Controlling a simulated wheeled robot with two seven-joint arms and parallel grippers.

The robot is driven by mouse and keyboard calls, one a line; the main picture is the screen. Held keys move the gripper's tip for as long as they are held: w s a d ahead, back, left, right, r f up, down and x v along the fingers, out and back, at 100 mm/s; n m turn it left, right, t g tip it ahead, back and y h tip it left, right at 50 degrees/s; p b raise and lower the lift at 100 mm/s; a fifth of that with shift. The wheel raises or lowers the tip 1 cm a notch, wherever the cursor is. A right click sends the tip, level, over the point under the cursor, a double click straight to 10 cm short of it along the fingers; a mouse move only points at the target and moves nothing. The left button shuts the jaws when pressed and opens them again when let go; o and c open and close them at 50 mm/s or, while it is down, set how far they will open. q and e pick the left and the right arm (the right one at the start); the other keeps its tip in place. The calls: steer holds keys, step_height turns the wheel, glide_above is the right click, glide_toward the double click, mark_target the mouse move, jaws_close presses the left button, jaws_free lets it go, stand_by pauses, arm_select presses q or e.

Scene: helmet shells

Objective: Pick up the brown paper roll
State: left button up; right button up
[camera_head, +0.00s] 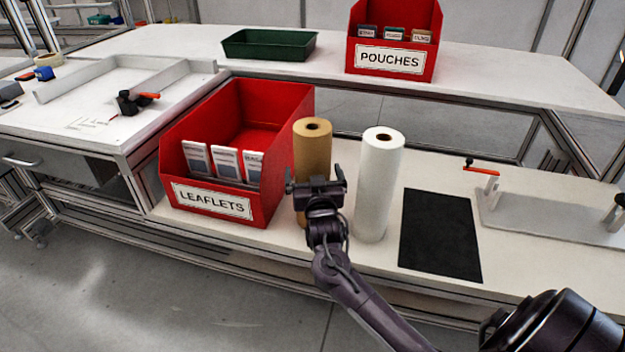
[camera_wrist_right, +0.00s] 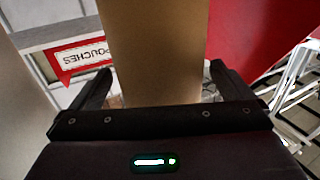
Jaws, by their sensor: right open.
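The brown paper roll (camera_head: 312,145) stands upright on the workbench, between the red leaflets bin and a white roll. My right gripper (camera_head: 316,183) is in front of it in the head view and hides part of its lower half. In the right wrist view the brown roll (camera_wrist_right: 155,45) fills the middle, and the two fingers of my right gripper (camera_wrist_right: 160,85) are spread, one on each side of it. The jaws are open; whether a finger touches the roll I cannot tell. My left gripper is not in view.
The white roll (camera_head: 380,185) stands close on the right, and the red leaflets bin (camera_head: 285,105) close on the left. A black mat (camera_head: 440,235) lies right of the white roll. A red pouches bin (camera_head: 391,60) and a green tray (camera_head: 269,45) sit on the raised shelf behind.

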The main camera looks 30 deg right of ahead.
steer(key=shift+x, duration=1.1)
steer(key=shift+f, duration=0.1)
steer(key=c, duration=1.4)
steer(key=shift+r, duration=0.2)
steer(key=shift+c, duration=1)
